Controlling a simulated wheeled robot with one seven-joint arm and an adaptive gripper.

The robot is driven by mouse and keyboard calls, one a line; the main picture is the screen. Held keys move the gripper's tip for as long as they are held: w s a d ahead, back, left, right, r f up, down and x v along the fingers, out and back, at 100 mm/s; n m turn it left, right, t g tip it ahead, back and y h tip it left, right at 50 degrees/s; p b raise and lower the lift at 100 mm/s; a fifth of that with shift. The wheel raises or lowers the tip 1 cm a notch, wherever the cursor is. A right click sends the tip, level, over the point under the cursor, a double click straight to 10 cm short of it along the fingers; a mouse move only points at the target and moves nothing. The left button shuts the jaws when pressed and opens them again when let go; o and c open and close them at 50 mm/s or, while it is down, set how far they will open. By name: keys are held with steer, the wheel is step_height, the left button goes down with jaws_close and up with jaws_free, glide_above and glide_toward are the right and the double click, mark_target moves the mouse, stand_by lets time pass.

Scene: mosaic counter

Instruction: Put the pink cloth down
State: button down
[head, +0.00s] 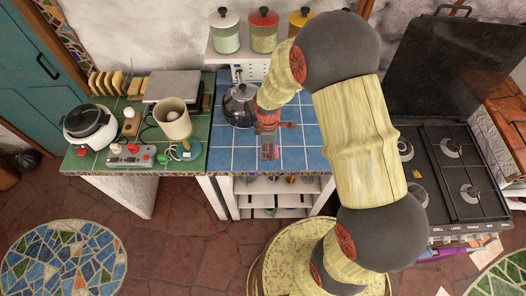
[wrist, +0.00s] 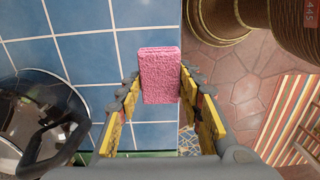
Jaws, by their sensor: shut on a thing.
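The pink cloth (wrist: 160,72) looks like a small, thick block with a rough surface in the wrist view. My gripper (wrist: 160,90) is shut on it, with a yellow-and-grey finger against each side. In the head view my gripper (head: 268,140) points down over the blue-tiled counter (head: 299,134), near its front edge. The cloth shows there only as a small pinkish patch at the fingertips.
A kettle (head: 240,106) stands on the tiles just left of my gripper; it is close in the wrist view (wrist: 42,125) too. A green counter (head: 85,160) with appliances and a lamp is on the left, a gas stove (head: 455,165) on the right. Blue tiles right of my gripper are clear.

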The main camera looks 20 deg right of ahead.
steer(key=w+f, duration=0.2)
steer(key=f, duration=0.1)
steer(key=w+f, duration=0.1)
steer(key=shift+w+a+f, duration=0.25)
steer(key=shift+a+f, duration=0.05)
steer(key=shift+a, duration=0.1)
steer(key=shift+f, duration=1.4)
steer(key=shift+f, duration=0.2)
steer(key=c, duration=1.2)
jaws_free()
steer(key=shift+r, duration=0.15)
